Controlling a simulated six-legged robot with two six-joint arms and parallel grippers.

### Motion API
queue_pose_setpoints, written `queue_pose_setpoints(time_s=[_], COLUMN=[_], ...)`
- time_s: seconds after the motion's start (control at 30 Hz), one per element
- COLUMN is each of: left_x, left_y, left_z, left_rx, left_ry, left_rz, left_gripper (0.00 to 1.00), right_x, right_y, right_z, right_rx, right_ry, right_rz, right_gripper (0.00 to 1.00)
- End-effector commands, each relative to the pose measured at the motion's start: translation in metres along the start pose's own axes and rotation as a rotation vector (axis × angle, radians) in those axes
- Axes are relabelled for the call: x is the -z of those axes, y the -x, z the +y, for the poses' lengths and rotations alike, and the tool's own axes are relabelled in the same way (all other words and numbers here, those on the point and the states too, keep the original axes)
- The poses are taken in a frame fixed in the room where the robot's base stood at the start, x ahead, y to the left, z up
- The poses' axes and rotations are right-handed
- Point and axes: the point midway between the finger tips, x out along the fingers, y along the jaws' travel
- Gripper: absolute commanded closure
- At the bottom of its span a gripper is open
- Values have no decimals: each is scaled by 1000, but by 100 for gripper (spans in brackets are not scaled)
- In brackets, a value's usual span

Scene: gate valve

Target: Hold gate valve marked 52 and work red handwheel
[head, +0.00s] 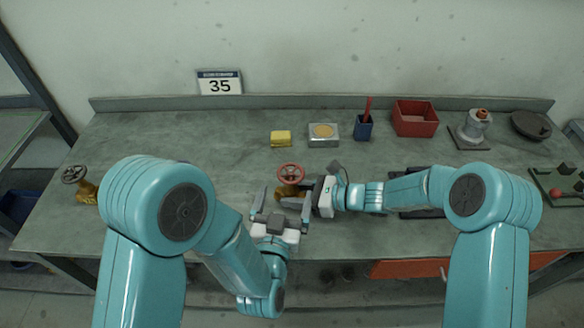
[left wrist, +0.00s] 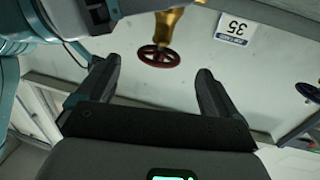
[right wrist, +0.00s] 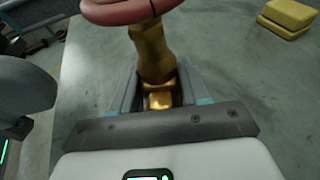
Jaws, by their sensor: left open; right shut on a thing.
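A brass gate valve (head: 289,188) with a red handwheel (head: 291,168) is near the middle of the bench. My right gripper (right wrist: 158,95) is shut on the valve's brass body (right wrist: 153,60), below the red wheel (right wrist: 120,9). My left gripper (head: 284,198) is open and empty, on the near side of the valve. In the left wrist view, the handwheel (left wrist: 158,57) appears beyond and between the spread fingers, apart from them. No number 52 is readable on the valve.
A second brass valve with a dark handwheel (head: 74,174) stands at the left. A yellow block (head: 281,138), a tin (head: 323,138), a blue cup (head: 363,131) and a red bin (head: 415,122) stand behind the valve.

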Motion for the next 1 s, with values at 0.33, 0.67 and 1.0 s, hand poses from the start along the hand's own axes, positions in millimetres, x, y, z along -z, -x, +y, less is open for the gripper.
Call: queue_pose_setpoints(time_s=[0.33,0.67,1.0], left_x=[0,0,0], left_y=[-72,-90,-90], left_z=[0,0,0], left_rx=[0,-2,-2], left_ry=[1,1,1], left_rz=[3,2,1], left_gripper=[6,6,61], right_x=[-1,-1,-1], right_y=[0,0,0], right_z=[0,0,0], right_rx=[0,0,0], right_ry=[1,1,1], right_rz=[-2,-2,-2], right_gripper=[72,72,72])
